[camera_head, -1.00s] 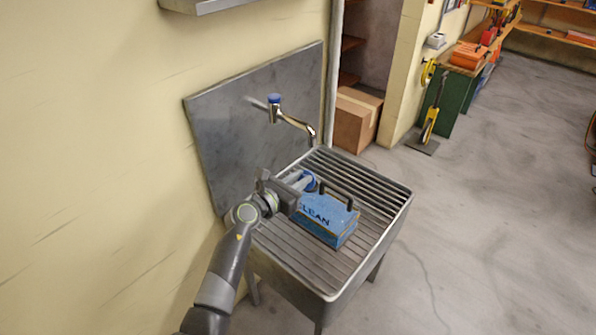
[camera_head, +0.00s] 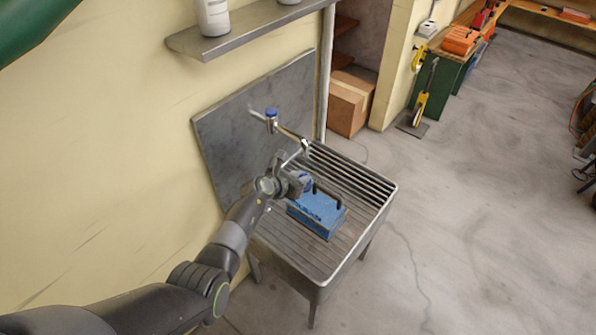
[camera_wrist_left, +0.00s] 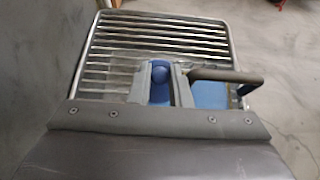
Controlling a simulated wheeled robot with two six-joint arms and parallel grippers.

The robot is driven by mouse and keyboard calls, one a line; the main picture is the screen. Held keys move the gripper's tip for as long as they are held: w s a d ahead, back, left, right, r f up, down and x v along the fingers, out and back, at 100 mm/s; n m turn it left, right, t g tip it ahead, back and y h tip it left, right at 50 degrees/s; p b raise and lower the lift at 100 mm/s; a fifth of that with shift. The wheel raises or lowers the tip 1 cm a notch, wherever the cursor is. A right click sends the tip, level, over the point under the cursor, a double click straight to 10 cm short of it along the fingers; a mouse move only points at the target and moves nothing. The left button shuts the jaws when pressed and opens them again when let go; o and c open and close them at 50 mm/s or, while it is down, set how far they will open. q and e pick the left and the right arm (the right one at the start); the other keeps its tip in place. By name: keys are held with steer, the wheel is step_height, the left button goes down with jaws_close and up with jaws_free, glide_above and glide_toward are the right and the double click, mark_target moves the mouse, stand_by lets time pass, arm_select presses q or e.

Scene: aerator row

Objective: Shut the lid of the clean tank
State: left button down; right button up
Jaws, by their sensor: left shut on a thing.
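The clean tank is a blue box (camera_head: 318,213) standing on the ribbed sink top, with two dark upright posts on it. A dark label shows on it, too small to read now. My left gripper (camera_head: 302,182) is at the tank's back left. In the left wrist view my left gripper (camera_wrist_left: 163,88) is shut on a blue rounded part (camera_wrist_left: 160,74). I cannot tell whether this part belongs to the lid. The blue tank also shows in the left wrist view (camera_wrist_left: 210,96), partly hidden behind a grey-brown bar (camera_wrist_left: 225,76). My right gripper is not in view.
The steel sink (camera_head: 345,255) stands against a marble splashback (camera_head: 232,135). A tap (camera_head: 271,120) reaches over it from the back. A wall shelf (camera_head: 240,36) with white bottles is above. The floor to the right is open.

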arm_select(q)
steer(key=shift+w+d+g+y+p, duration=0.15)
steer(key=shift+g+y+p, duration=0.2)
steer(key=shift+p, duration=0.2)
